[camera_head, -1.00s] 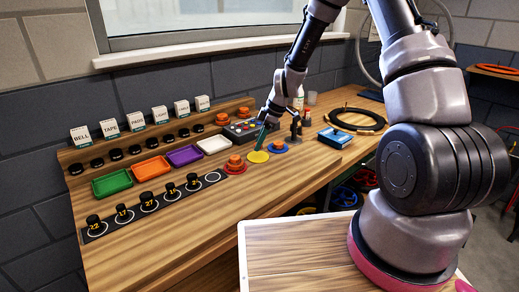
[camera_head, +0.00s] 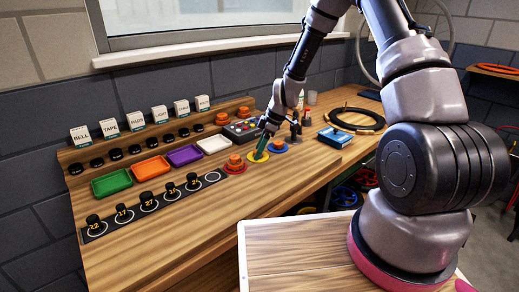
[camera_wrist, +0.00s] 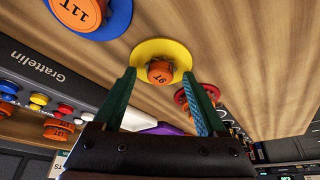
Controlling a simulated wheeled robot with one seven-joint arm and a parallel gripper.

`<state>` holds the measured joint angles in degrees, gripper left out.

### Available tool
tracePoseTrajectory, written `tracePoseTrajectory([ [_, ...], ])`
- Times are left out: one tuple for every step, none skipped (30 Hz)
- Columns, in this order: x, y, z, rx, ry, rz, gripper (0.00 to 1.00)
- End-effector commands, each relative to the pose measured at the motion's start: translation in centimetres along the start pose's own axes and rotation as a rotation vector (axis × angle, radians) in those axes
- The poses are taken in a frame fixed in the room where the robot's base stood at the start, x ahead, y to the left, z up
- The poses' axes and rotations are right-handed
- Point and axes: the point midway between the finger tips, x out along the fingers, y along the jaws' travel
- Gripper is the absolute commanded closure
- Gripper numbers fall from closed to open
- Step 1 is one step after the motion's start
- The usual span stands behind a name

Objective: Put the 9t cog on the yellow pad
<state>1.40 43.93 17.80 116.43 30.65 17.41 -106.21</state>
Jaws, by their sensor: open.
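The orange 9T cog (camera_wrist: 161,72) stands on the yellow pad (camera_wrist: 160,50) in the wrist view, with its label facing the camera. My gripper (camera_wrist: 159,75) is open, one green finger on each side of the cog, with gaps between the fingers and the cog. In the head view my gripper (camera_head: 259,156) points down at the yellow pad (camera_head: 251,158), low over it, and its fingers hide the cog there.
A blue disc (camera_head: 279,148) with the orange 11T cog is right of the pad; a red disc (camera_head: 235,169) with an orange cog is left. Coloured trays (camera_head: 184,155) and a dark strip of black cogs (camera_head: 150,205) lie further left. The bench front is clear.

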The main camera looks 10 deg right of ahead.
Motion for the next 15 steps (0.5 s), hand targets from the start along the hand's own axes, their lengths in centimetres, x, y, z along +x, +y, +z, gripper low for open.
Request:
tracePoseTrajectory([
  [-0.3, 0.0, -0.1, -0.002, 0.0, 0.002, 0.26],
  [-0.6, 0.1, -0.1, -0.001, 0.0, 0.002, 0.26],
  [-1.1, 0.1, -0.1, 0.0, 0.001, 0.002, 0.26],
  [-1.6, 0.1, -0.1, 0.001, 0.002, 0.003, 0.26],
  [-2.1, 0.2, -0.1, 0.0, 0.002, 0.005, 0.26],
  [-2.9, 0.2, -0.1, -0.001, 0.001, 0.005, 0.26],
  [-3.5, 0.1, -0.1, 0.0, 0.001, 0.005, 0.26],
  [-4.2, 0.1, -0.1, -0.001, 0.001, 0.006, 0.26],
  [-5.1, 0.1, -0.1, 0.0, 0.002, 0.005, 0.26],
  [-5.8, 0.1, -0.1, 0.0, 0.001, 0.006, 0.26],
  [-6.5, 0.1, -0.1, 0.0, 0.0, 0.005, 0.26],
  [-7.3, 0.1, -0.1, -0.001, 0.001, 0.006, 0.26],
  [-8.0, 0.1, -0.1, -0.001, 0.001, 0.005, 0.26],
  [-8.5, 0.1, -0.1, 0.0, 0.001, 0.005, 0.26],
  [-9.3, 0.1, -0.1, 0.0, 0.0, 0.005, 0.26],
])
